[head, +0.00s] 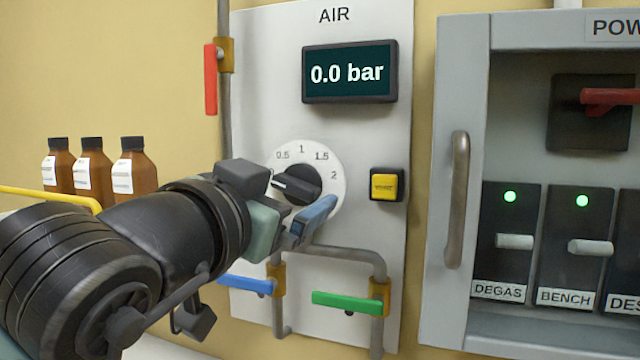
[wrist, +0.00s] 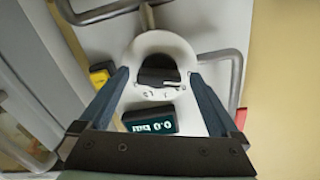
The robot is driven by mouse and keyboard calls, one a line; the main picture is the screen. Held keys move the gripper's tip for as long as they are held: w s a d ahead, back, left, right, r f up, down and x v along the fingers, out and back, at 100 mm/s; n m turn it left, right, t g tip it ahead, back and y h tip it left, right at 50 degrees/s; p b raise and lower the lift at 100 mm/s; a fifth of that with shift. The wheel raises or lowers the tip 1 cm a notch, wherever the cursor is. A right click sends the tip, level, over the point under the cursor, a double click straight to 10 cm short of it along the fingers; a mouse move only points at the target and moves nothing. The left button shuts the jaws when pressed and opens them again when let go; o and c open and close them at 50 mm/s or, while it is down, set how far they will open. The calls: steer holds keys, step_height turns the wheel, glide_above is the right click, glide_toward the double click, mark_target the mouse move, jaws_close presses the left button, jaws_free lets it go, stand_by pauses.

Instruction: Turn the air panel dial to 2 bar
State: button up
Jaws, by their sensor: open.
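The AIR panel (head: 270,120) has a round white dial (head: 327,160) with a black knob (head: 305,183). Its white pointer mark faces left, just below the 0.5 mark; the 2 is on the right side. The display (head: 350,72) above reads 0.0 bar. My gripper (head: 304,212) is open at the lower front of the dial and covers part of it. In the wrist view, which is upside down, the open fingers (wrist: 158,76) stand on either side of the knob (wrist: 158,70).
A yellow button (head: 386,186) sits right of the dial. Blue (head: 245,284) and green (head: 346,303) valve handles are below, a red one (head: 210,80) upper left. An open power cabinet (head: 462,100) stands right. Brown bottles (head: 92,172) stand left.

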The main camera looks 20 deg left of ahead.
steer(key=shift+w+d, duration=0.1)
steer(key=shift+w, duration=0.05)
steer(key=c, duration=1.4)
steer(key=shift+o, duration=0.2)
